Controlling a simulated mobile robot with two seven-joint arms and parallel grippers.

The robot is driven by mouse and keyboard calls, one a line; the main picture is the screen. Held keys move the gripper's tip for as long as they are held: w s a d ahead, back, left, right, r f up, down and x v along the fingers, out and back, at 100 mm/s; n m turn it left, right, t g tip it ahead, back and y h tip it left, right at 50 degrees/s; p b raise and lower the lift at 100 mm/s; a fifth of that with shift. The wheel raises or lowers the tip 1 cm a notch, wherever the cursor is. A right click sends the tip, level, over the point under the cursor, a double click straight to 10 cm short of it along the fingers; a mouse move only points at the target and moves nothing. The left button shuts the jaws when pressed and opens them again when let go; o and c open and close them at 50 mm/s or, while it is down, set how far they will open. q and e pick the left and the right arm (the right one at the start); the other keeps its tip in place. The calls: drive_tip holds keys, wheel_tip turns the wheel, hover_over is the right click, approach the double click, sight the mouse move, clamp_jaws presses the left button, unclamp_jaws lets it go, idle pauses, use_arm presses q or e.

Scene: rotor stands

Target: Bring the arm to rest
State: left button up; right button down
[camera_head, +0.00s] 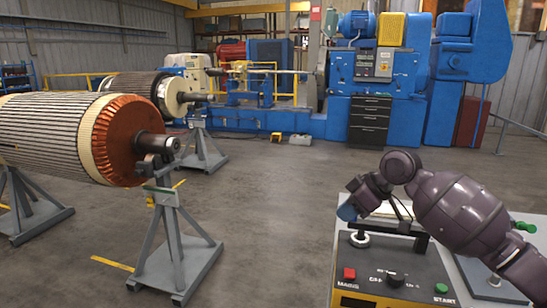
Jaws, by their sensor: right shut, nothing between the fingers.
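My right arm comes in from the right side and is bent above a control panel (395,278) in the lower right. My right gripper (348,210) hangs at the left end of this arm, near the panel's back left corner. It is shut with nothing held. A small blue patch shows at its tip; I cannot tell whether it touches the panel. My left gripper is not in view.
The panel has a red button (349,273), a black knob (396,280) and a green button (441,288). A large rotor (60,135) rests on grey stands (178,255) at left. A second rotor (135,85) and a blue machine (385,75) stand behind. Open floor (275,215) lies between.

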drive_tip(key=s+f+m+t, duration=0.1)
drive_tip(key=f+t, duration=0.2)
drive_tip(key=s+f+m+t, duration=0.1)
drive_tip(key=f+m+t, duration=0.1)
drive_tip(key=f+t, duration=0.1)
drive_tip(key=s+d+f+m+t, duration=0.1)
drive_tip(key=f+m+t, duration=0.1)
drive_tip(key=f+t, duration=0.2)
drive_tip(key=shift+f+t, duration=0.1)
drive_tip(key=shift+t, duration=0.3)
drive_tip(key=s+d+f+m+g+h, duration=0.1)
drive_tip(key=s+d+f+m+h, duration=0.2)
drive_tip(key=s+f, duration=0.9)
drive_tip(key=s+d+f+m+g+h, duration=0.1)
drive_tip(key=s+d+f+m+h, duration=0.2)
drive_tip(key=s+f, duration=0.9)
drive_tip(key=s+d, duration=0.3)
drive_tip(key=s, duration=0.4)
drive_tip(key=shift+s+d+h, duration=0.2)
drive_tip(key=shift+s+h, duration=0.05)
drive_tip(key=shift+h, duration=0.15)
